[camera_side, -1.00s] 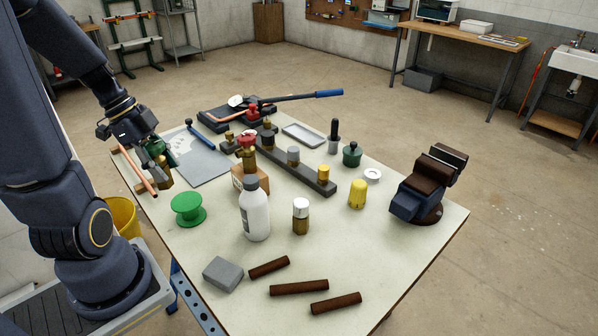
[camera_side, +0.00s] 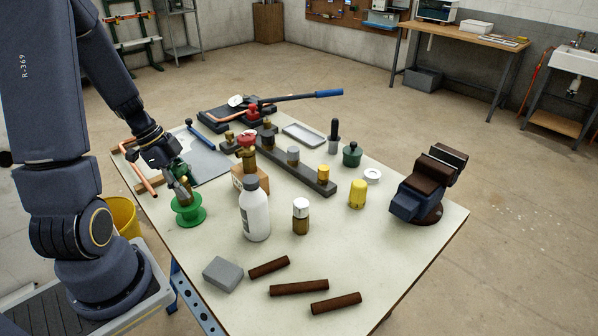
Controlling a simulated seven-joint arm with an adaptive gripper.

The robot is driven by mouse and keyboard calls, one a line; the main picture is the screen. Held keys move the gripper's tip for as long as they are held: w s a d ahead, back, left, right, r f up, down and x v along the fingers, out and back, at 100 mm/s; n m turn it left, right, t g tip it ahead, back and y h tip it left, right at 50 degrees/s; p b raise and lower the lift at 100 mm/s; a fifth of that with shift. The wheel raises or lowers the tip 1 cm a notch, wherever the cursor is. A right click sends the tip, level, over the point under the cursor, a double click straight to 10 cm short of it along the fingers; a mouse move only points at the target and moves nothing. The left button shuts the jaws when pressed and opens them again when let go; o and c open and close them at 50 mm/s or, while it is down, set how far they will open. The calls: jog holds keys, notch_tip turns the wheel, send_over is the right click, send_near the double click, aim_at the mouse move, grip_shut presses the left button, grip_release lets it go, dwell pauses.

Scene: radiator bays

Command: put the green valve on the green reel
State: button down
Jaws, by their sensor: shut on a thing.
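The green reel (camera_side: 190,218) stands upright on the table at its left front, partly covered by what is above it. My gripper (camera_side: 178,173) is just above the reel, pointing down at a slant, and is shut on the green valve (camera_side: 186,189). The valve shows green parts and a brass-coloured body. Its lower end overlaps the reel's top in this view, and I cannot tell whether they touch. The gripper partly hides the valve.
A white bottle (camera_side: 254,212) and a wooden block with a red-topped valve (camera_side: 247,160) stand right of the reel. Copper pipes (camera_side: 140,168) lie at the table's left edge. A grey block (camera_side: 222,273) sits in front. A dark manifold bar (camera_side: 290,170) lies behind.

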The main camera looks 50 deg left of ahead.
jog(key=c, duration=0.7)
grip_release()
jog(key=v, duration=1.2)
jog(key=shift+w+d+r+n+t+y, duration=0.2)
jog(key=shift+d+r+n+t+y, duration=0.3)
jog(key=shift+d+r+n, duration=2.05)
jog(key=shift+w+d+r+n+t+y, duration=0.15)
jog(key=shift+d+n+t+y, duration=0.5)
jog(key=shift+d, duration=3.9)
jog(key=shift+w+d+r+n+t+y, duration=0.25)
jog(key=shift+d+r+n+y, duration=0.3)
jog(key=shift+d+r+n, duration=2.05)
jog(key=d+f, duration=0.1)
jog(key=d+f+m, duration=0.1)
jog(key=shift+f, duration=0.35)
